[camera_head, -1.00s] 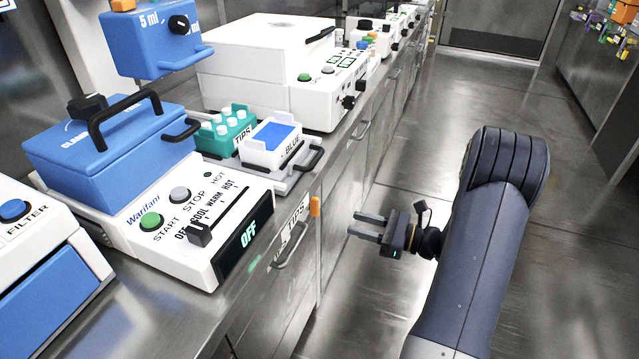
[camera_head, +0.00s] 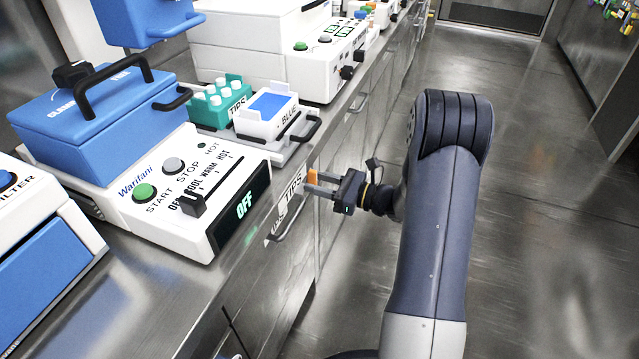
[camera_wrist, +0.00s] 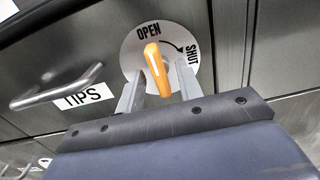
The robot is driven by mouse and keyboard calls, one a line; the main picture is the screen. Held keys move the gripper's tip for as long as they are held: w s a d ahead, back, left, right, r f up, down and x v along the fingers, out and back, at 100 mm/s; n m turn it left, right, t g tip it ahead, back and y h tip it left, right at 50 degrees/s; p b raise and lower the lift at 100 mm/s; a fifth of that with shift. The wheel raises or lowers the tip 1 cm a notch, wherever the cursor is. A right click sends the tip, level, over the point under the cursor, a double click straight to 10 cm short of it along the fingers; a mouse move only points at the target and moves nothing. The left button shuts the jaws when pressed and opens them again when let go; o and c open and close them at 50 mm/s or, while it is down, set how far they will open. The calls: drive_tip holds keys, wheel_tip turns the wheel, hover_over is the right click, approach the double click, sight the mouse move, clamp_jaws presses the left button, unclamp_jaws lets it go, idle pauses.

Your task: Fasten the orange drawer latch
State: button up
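The orange drawer latch (camera_wrist: 157,68) stands on a round white dial plate (camera_wrist: 133,55) marked OPEN and SHUT, with a curved arrow from OPEN toward SHUT. Its handle tip points up, toward the OPEN side. My gripper (camera_wrist: 159,85) is open, with one finger on each side of the latch and visible gaps between. In the head view, my gripper (camera_head: 313,184) reaches the drawer front, and the orange latch (camera_head: 312,176) shows beside its fingertips. The TIPS drawer (camera_head: 290,193) has a metal bar handle (camera_wrist: 58,88) left of the latch in the wrist view.
The counter edge runs just above my gripper. The floor (camera_head: 540,230) to the right is clear.

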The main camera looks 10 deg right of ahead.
clamp_jaws()
idle(0.3)
drive_tip(key=shift+r+m+p, duration=0.1)
drive_tip(key=shift+m+p, duration=0.3)
drive_tip(key=shift+p, duration=0.2)
drive_tip(key=m+p, duration=1.3)
drive_tip(key=m, duration=0.3)
drive_tip(key=shift+m, duration=0.7)
